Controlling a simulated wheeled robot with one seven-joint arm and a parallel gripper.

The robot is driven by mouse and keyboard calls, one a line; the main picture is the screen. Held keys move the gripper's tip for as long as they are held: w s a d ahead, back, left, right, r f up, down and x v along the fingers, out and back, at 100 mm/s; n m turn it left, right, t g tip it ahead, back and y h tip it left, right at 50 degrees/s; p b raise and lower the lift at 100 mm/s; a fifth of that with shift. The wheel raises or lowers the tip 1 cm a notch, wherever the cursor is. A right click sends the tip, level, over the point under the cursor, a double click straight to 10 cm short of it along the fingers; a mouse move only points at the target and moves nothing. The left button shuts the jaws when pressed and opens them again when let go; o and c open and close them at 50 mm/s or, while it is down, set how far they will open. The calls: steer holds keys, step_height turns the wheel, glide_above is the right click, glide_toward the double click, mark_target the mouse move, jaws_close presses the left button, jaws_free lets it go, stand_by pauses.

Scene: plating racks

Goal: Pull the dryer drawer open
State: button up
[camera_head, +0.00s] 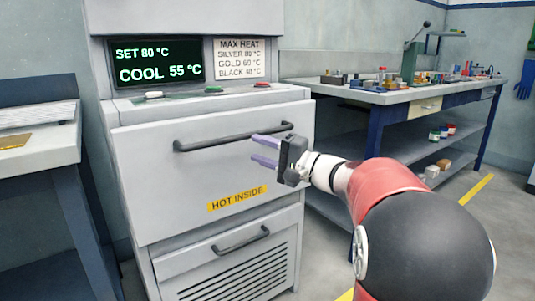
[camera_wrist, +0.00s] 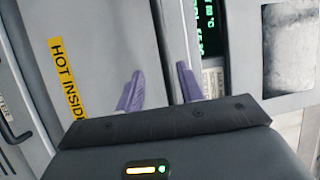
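The dryer drawer (camera_head: 170,185) is the wide pale front with a yellow HOT INSIDE label, and it looks shut. Its dark bar handle (camera_head: 233,137) runs across the upper part. My gripper (camera_head: 254,148) is open, its two purple fingers pointing at the drawer front near the right half of the handle. In the wrist view my gripper (camera_wrist: 160,68) shows its fingers apart, with a dark strip running between them that looks like the handle (camera_wrist: 161,40). Nothing is clearly held. I cannot tell whether the fingers touch the handle.
The dryer's display (camera_head: 155,63) reads SET 80 °C, COOL 55 °C. A lower vented panel (camera_head: 225,270) has its own handle (camera_head: 240,241). A grey table (camera_head: 40,155) stands at the left, and a cluttered workbench (camera_head: 400,97) at the back right. Some floor is clear at the right.

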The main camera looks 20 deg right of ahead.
mark_target(247, 138)
steer(key=shift+m+t, duration=0.3)
steer(key=shift+t, duration=0.1)
steer(key=w+a, duration=0.1)
steer(key=w, duration=0.1)
steer(key=w+a+r, duration=0.1)
steer(key=w, duration=0.1)
steer(key=w+a+p, duration=0.1)
steer(key=w, duration=0.1)
steer(key=shift+w+a+r, duration=0.1)
steer(key=shift+w+r, duration=0.1)
steer(key=shift+r, duration=0.2)
jaws_close()
